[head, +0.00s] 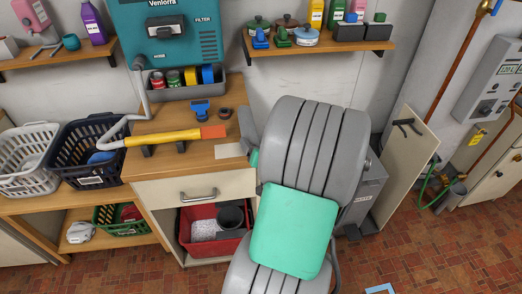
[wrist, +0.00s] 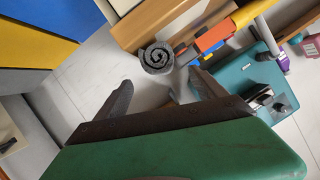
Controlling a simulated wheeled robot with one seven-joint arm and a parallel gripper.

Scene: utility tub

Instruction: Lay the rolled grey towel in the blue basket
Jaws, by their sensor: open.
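The rolled grey towel (wrist: 157,58) shows its spiral end in the wrist view, just beyond my fingertips. My gripper (wrist: 160,82) is open, its two dark fingers spread below and to either side of the roll, with nothing visibly held. In the head view my large grey and green arm covers the area right of the counter and hides most of the gripper. A narrow grey shape beside the arm may be the towel or a finger; I cannot tell. The dark blue basket (head: 112,172) stands at the left of the counter with a blue item inside.
A white basket (head: 22,180) stands left of the blue one, and a green basket (head: 105,222) sits below. A yellow-orange tube (head: 170,137) lies across the counter towards the blue basket. A teal machine (head: 200,45) hangs behind. A red bin (head: 215,245) sits under the drawer.

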